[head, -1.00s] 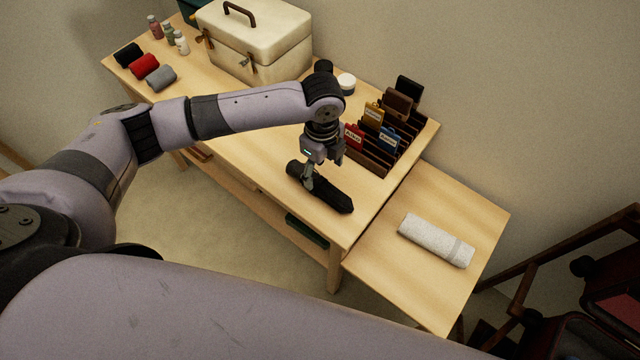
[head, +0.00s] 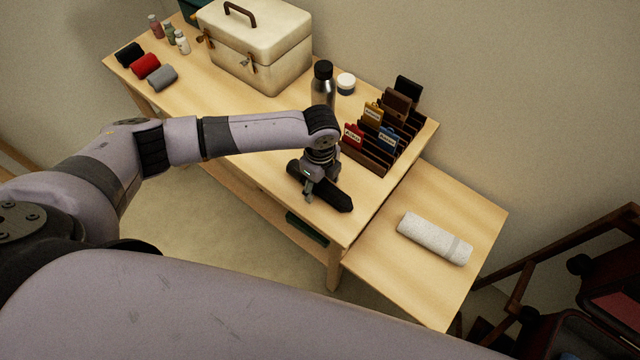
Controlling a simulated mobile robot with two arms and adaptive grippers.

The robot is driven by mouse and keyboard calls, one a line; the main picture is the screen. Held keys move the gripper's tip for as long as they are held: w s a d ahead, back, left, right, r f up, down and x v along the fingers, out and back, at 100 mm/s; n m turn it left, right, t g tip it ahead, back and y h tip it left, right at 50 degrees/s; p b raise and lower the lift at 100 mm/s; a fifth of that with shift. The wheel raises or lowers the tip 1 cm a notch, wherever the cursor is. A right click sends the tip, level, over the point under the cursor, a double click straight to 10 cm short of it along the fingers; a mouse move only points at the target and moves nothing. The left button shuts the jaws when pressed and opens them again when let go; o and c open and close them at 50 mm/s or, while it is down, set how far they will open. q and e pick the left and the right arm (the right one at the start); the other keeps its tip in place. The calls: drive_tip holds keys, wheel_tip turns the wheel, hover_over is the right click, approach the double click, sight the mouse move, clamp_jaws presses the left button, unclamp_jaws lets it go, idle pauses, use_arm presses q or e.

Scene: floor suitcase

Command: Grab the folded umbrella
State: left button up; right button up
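The folded umbrella (head: 338,198) is black and lies on the wooden table near its front edge, in the head view. My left gripper (head: 321,187) points down over the umbrella's middle. Its fingers are apart, one on the near side and one on the far side of the umbrella. The gripper hides part of the umbrella, and I cannot tell whether the fingers touch it. My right gripper is not in view.
A card rack (head: 366,160) and a steel bottle (head: 322,88) stand behind the gripper, with a small jar (head: 346,83) nearby. A cream case (head: 257,50) stands farther back. A rolled white towel (head: 435,238) lies on the lower side table (head: 400,283).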

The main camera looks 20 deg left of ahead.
use_arm(q)
drive_tip(key=c, duration=1.3)
drive_tip(key=shift+r, duration=0.1)
